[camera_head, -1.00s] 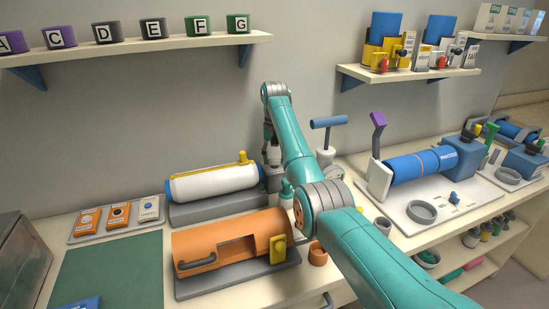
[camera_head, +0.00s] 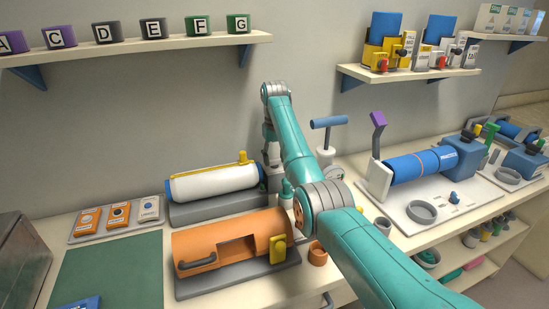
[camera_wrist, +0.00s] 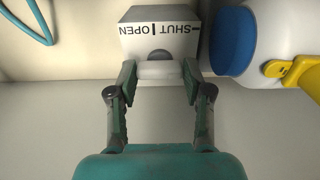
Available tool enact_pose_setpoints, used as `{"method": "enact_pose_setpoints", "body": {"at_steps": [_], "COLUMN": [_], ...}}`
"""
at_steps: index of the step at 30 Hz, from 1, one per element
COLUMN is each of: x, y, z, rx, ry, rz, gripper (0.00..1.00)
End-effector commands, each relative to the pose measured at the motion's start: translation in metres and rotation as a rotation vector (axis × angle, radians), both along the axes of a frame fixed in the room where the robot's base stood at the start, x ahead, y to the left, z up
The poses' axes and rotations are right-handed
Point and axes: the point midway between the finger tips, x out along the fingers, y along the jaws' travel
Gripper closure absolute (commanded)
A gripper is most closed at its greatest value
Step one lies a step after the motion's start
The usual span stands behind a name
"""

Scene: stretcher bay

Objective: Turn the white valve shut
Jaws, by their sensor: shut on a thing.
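In the wrist view the white valve (camera_wrist: 160,70) is a pale handle with a dark round hub behind it. It sits in front of a light grey block (camera_wrist: 160,42) lettered SHUT and OPEN in black. My gripper (camera_wrist: 160,76) has its two fingers on either side of the handle and is shut on it. The handle looks crosswise in this view, running from finger to finger. In the head view my gripper (camera_head: 272,158) points down just right of the white cylinder; the valve cannot be made out there.
A white cylinder (camera_head: 210,184) with a yellow lever lies left of my gripper; its blue end (camera_wrist: 232,40) is close beside the block. An orange housing (camera_head: 220,245) stands in front. A blue T-handle (camera_head: 329,122) stands to the right. The wall is close behind.

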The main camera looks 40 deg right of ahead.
Motion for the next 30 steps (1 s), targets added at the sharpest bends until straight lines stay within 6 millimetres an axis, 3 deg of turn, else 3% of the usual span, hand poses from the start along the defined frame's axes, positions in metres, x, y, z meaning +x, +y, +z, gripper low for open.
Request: {"method": "enact_pose_setpoints", "body": {"at_steps": [3,4,6,20,30], "x": [0.0,0.0,0.0,0.0,0.0], "y": [0.0002,0.0002,0.0002,0.0,0.0], "z": [-0.0004,-0.0004,-0.0004,0.0,0.0], "rx": [0.0,0.0,0.0,0.0,0.0], "ry": [0.001,0.001,0.0,0.0,0.0], "rz": [0.001,0.001,0.001,-0.038,-0.322], "gripper": [0.85,0.43,0.25,0.25,0.25]}}
